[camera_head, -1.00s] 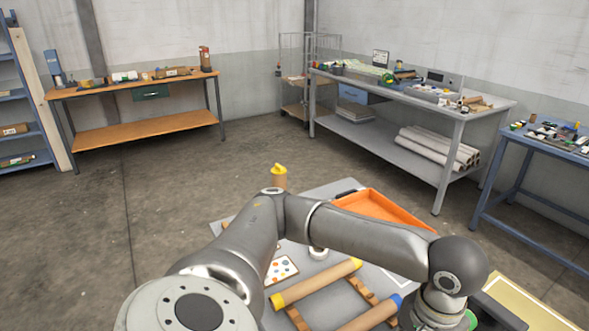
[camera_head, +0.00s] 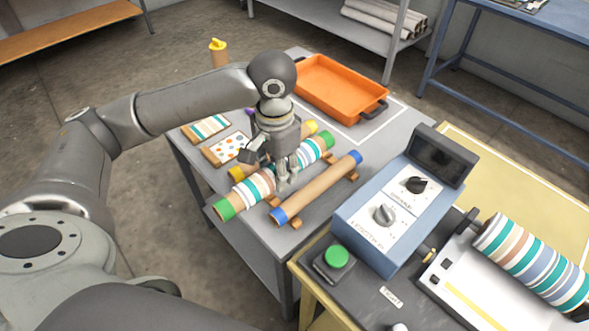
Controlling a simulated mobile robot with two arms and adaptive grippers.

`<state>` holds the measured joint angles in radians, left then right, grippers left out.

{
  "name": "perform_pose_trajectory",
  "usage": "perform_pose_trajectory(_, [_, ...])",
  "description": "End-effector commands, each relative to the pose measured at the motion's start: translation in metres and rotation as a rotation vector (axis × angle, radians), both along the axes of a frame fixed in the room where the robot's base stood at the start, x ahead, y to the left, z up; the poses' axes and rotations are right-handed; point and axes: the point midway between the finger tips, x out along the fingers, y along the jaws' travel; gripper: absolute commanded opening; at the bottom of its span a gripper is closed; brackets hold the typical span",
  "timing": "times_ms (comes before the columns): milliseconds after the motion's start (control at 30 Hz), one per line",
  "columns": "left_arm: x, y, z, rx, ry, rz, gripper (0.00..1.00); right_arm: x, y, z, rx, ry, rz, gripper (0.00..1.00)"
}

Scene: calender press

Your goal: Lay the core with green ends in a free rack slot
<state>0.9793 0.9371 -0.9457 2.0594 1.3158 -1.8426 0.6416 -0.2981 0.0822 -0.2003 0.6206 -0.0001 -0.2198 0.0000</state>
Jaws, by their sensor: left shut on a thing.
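The core with green ends (camera_head: 258,187) is wrapped in striped cloth and lies slantwise across the rack. My left gripper (camera_head: 285,177) is shut on it near its middle, from above. In the picture the core is between a yellow-ended core (camera_head: 236,173), which it and the gripper partly hide, and a bare brown blue-ended core (camera_head: 318,188). I cannot tell whether the green-ended core touches the rails. My right gripper is not in view.
An orange tray (camera_head: 340,92) sits behind the rack on the grey table (camera_head: 392,140). A blue control box (camera_head: 400,215), green button (camera_head: 336,257) and striped roller (camera_head: 530,262) stand at the right.

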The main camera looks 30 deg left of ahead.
Motion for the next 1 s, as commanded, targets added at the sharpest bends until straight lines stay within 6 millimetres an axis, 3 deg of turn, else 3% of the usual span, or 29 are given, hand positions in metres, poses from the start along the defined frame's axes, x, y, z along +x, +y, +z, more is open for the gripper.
perform_pose_trajectory(433, [0.079,0.016,-0.034,0.002,0.002,0.004,0.12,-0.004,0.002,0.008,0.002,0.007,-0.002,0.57])
perform_pose_trajectory(600, [0.101,0.02,-0.064,0.0,0.002,0.003,0.12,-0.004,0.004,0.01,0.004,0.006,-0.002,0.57])
perform_pose_trajectory(1000, [0.125,0.025,-0.094,0.001,0.001,0.003,0.12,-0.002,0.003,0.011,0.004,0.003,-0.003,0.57])
